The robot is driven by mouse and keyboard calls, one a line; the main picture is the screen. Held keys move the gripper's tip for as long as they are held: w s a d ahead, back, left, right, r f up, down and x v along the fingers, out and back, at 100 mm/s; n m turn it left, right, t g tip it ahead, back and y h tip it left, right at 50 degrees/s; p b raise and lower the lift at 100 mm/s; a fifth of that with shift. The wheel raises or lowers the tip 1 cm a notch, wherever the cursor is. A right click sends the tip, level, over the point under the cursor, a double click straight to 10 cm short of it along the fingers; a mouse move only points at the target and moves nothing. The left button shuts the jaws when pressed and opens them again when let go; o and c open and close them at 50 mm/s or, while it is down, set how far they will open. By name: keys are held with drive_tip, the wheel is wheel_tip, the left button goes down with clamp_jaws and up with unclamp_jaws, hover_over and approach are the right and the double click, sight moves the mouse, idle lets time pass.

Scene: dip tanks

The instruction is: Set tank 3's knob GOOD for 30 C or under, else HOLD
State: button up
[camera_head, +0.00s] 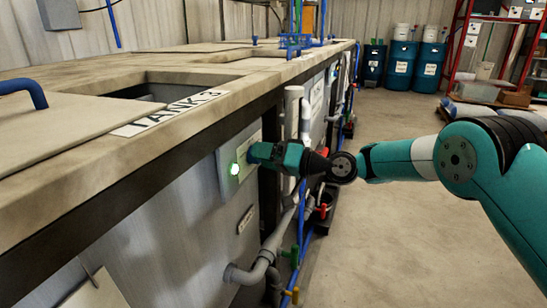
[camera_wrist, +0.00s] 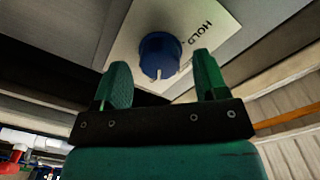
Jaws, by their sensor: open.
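The tank labelled TANK 3 (camera_head: 170,112) is on the left in the head view, with a pale control panel (camera_head: 228,182) on its side wall. My gripper (camera_head: 254,153) is at the panel and hides the knob there. In the wrist view a round blue knob (camera_wrist: 160,52) sits on the pale plate, with a white mark at its lower edge. The word HOLD (camera_wrist: 193,36) is printed right of it. My gripper (camera_wrist: 163,78) is open, one finger on each side of the knob's lower part. No temperature reading is legible.
Grey pipes (camera_head: 262,262) and blue and green hose fittings run down the tank's side below my arm. Blue drums (camera_head: 400,66) and a red rack stand at the back.

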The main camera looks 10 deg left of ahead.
drive_tip(key=s+d+b, duration=0.1)
drive_tip(key=s+d, duration=0.1)
drive_tip(key=d, duration=1.5)
drive_tip(key=shift+s+r, duration=0.25)
drive_tip(key=shift+s, duration=0.05)
drive_tip(key=shift+d, duration=0.1)
drive_tip(key=s+d+r+n+g+h, duration=0.1)
drive_tip(key=s+r+h, duration=0.15)
drive_tip(key=s, duration=0.55)
drive_tip(key=s+d+r+n+g+h, duration=0.1)
drive_tip(key=s+r+h, duration=0.1)
drive_tip(key=s+h, duration=0.35)
drive_tip(key=s+d+f+m+h, duration=0.1)
drive_tip(key=s+d+h, duration=0.2)
drive_tip(key=s+d, duration=0.45)
drive_tip(key=s+d+f+m+h, duration=0.15)
drive_tip(key=s+d, duration=0.25)
drive_tip(key=s, duration=0.7)
wheel_tip(320, 180, up, 18)
drive_tip(key=p, duration=1.7)
drive_tip(key=shift+f+g+h, duration=0.2)
drive_tip(key=shift+g+h, duration=0.15)
drive_tip(key=shift+g, duration=0.05)
